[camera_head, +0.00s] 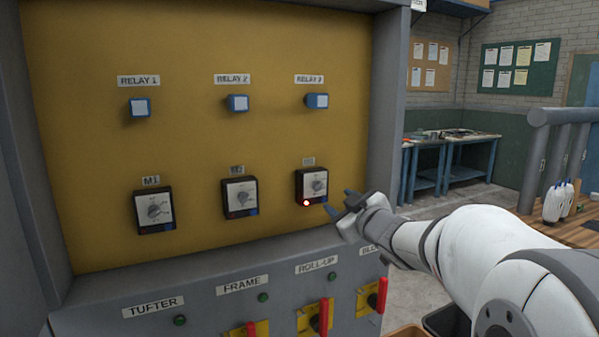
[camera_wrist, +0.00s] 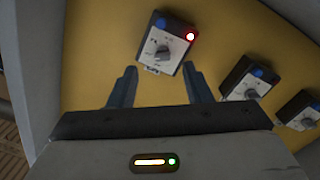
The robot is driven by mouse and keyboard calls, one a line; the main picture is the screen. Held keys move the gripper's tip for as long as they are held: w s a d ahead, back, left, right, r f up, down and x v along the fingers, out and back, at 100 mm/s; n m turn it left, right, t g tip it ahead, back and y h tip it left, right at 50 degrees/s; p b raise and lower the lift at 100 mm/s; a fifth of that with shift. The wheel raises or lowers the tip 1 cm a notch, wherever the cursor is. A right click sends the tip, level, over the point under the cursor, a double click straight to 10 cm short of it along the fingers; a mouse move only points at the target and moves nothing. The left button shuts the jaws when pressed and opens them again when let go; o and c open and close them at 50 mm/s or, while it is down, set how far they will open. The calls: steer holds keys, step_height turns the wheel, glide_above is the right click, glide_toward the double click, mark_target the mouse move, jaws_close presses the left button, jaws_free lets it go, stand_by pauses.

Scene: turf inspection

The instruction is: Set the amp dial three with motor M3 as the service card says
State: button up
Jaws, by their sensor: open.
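Amp dial three (camera_head: 318,186) is a dark box with a white face and a small grey knob, at the right end of the lower row on the yellow panel. Its label is blurred. A red lamp (camera_head: 306,203) glows on its lower left corner. My gripper (camera_head: 338,200) is open and empty, just right of the dial and apart from it. In the wrist view, dial three (camera_wrist: 158,61) appears turned over, beyond and between my open fingers (camera_wrist: 160,70). Its scale marks are too small to read. I cannot make out a service card.
Dial M1 (camera_head: 155,211) and the middle dial (camera_head: 240,197) share the row, with no red lamp lit. Three blue-and-white relay buttons sit above, including Relay 3 (camera_head: 317,101). Red-handled switches (camera_head: 322,318) lie below on the grey ledge. A blue workbench (camera_head: 450,150) stands behind.

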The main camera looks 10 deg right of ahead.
mark_target(319, 187)
steer(key=shift+n+y, duration=0.5)
steer(key=shift+y, duration=0.2)
steer(key=x, duration=0.5)
steer(key=r+p+x, duration=0.1)
steer(key=x, duration=0.2)
steer(key=shift+a+r, duration=0.1)
steer(key=shift+a, duration=0.2)
jaws_close()
steer(key=shift+p, duration=0.3)
